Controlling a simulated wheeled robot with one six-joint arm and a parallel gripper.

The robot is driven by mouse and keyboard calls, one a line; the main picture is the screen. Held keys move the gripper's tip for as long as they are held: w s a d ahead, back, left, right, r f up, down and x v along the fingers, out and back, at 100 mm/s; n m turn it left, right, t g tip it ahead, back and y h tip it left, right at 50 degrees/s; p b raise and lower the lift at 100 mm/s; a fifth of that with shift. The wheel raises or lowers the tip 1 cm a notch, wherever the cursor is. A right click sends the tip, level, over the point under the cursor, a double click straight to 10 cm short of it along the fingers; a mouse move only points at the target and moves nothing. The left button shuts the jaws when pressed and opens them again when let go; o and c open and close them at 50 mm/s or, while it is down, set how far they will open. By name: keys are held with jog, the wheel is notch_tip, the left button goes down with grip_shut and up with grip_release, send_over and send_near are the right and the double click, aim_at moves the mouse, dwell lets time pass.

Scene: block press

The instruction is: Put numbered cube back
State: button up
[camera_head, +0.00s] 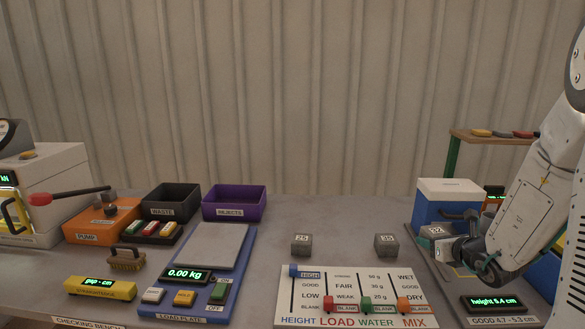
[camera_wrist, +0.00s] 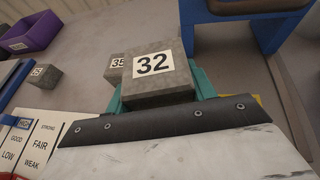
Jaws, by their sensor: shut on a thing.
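A grey cube numbered 32 (camera_head: 433,232) is between the teal fingers of my gripper (camera_head: 440,231) at the right of the bench. In the wrist view the 32 cube (camera_wrist: 158,70) faces up, with a teal finger showing on each side. My gripper is shut on it. Whether its underside touches the surface below is hidden. A grey cube numbered 25 (camera_head: 301,244) and a grey cube numbered 35 (camera_head: 386,245) stand apart on the bench behind the settings board. In the wrist view the 35 cube (camera_wrist: 115,66) is partly hidden behind the 32 cube.
The settings board (camera_head: 355,290) has coloured sliders. A blue machine with a white top (camera_head: 450,193) stands behind my gripper. A display (camera_head: 495,302) reads height 5.4 cm, above a GOOD 4.7 - 5.3 cm label. The load plate (camera_head: 218,246) is empty, reading 0.00 kg. Bench between cubes is clear.

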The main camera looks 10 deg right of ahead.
jog(key=w+a+n+y, duration=0.2)
jog(key=w+a, duration=0.3)
jog(key=a, duration=0.7)
jog(key=w+a+n+y, duration=0.1)
jog(key=w+a, duration=0.3)
jog(key=a, duration=0.9)
jog(key=shift+w+r+n+g+y, duration=0.3)
jog(key=shift+w+r+n+y, duration=0.1)
jog(key=shift+y, duration=0.3)
